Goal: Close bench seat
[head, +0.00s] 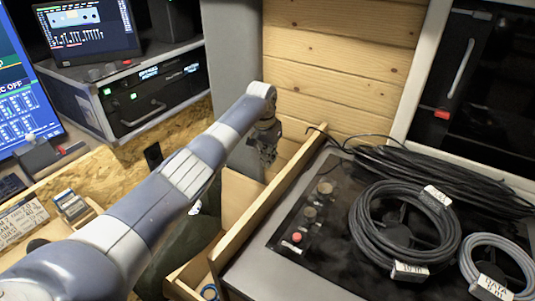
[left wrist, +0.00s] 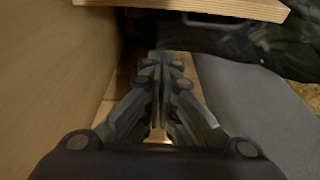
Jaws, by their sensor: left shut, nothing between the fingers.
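In the head view my left arm reaches in from the lower left to the narrow wooden bench box. My left gripper (head: 266,148) points down at the box's far end. It is shut and empty. The box's light wooden side board (head: 265,211) runs diagonally beside the dark-topped surface. In the left wrist view, the closed fingers (left wrist: 165,62) are in front of a gap between a tan panel (left wrist: 62,75) and a grey padded-looking surface (left wrist: 250,110). I cannot tell which part is the seat lid. My arm hides part of the box. My right gripper is not in view.
Coiled black cables (head: 402,228) lie on the dark-topped surface (head: 300,268) at right. A wooden plank wall (head: 335,60) stands behind. At left are a rack unit (head: 150,95) and a monitor (head: 22,90). In the wrist view a wooden board edge (left wrist: 215,8) crosses above the fingers.

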